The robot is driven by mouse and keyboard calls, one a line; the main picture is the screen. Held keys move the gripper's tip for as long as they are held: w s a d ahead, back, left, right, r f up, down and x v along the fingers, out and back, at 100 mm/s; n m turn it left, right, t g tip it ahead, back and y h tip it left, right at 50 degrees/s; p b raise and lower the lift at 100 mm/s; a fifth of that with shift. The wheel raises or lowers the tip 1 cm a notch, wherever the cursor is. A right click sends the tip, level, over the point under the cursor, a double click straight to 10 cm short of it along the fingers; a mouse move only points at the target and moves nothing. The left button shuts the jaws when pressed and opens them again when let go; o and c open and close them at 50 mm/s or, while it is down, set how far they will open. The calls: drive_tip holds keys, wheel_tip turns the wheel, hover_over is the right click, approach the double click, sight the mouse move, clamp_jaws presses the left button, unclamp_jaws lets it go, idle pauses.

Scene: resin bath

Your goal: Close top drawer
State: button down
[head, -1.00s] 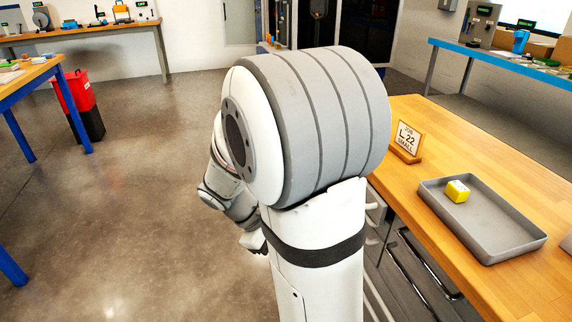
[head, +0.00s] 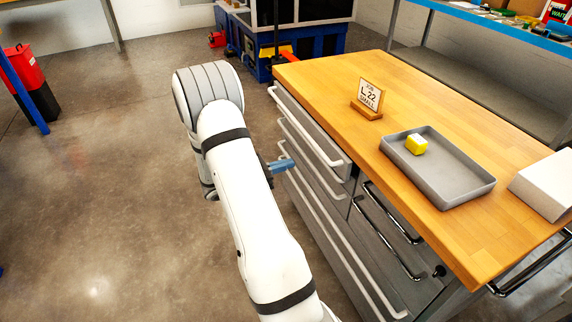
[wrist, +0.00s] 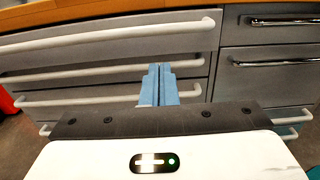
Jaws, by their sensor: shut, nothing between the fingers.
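The top drawer (head: 312,124) is the upper grey front with a long white bar handle, under the tabletop at the left of the cabinet. It also fills the upper left of the wrist view (wrist: 120,48). Its front sits close under the tabletop edge; I cannot tell whether a small gap is left. My gripper (head: 291,164) has blue fingers, shut together and empty, beside the left drawer stack. In the wrist view its fingertips (wrist: 159,67) appear just below the top drawer's handle, over the second drawer front (wrist: 110,78). Contact is unclear.
The wooden tabletop (head: 400,180) carries a sign (head: 369,97), a grey tray (head: 470,188) with a yellow block (head: 416,144), and a white box (head: 545,183).

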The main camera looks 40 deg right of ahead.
sight(327, 152)
drive_tip(key=b+x, duration=0.1)
drive_tip(key=x, duration=1)
